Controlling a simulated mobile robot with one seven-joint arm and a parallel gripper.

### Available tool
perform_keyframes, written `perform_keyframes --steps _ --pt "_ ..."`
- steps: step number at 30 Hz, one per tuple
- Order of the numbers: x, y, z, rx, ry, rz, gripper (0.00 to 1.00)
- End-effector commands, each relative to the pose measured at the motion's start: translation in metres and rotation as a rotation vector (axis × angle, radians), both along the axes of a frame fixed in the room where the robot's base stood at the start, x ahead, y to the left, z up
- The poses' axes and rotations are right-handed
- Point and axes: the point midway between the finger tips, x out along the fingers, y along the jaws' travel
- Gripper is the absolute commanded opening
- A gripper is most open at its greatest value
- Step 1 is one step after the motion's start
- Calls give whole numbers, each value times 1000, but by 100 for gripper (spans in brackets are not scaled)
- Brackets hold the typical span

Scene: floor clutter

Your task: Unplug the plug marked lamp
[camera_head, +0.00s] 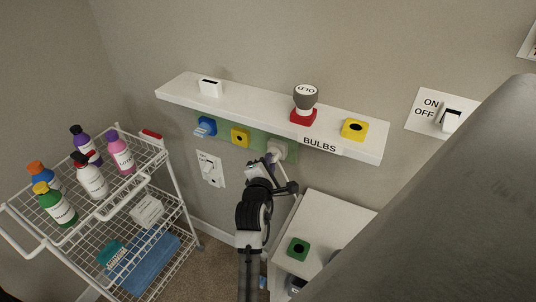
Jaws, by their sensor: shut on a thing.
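A green strip (222,133) under the white shelf carries a blue plug (206,126), a yellow block (240,138) with a dark centre and a pale plug-like piece (278,149). My gripper (272,162) is at the strip's right end, at the pale piece, and appears shut on it. The fingers and arm hide its lower part and the exact contact. No lamp marking is readable on any plug. A white wall plate (210,168) with a white plug-like piece on it is to the left of my gripper.
The shelf (180,89), labelled BULBS, holds a bulb on a red base (304,104), a yellow block (354,129) and a white block (210,87). A wire cart (120,206) with bottles stands left. A white cabinet (325,222) with a green block (298,249) is right.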

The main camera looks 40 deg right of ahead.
Motion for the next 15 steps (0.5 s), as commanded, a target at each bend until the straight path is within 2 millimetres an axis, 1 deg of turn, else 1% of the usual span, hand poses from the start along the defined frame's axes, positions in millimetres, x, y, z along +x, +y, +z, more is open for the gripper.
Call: perform_keyframes --steps 10,11,15 --pt "3 -8 1 -1 -2 -1 0" --pt "3 -8 1 -1 -2 0 15" --pt "3 -8 0 0 -1 0 34"
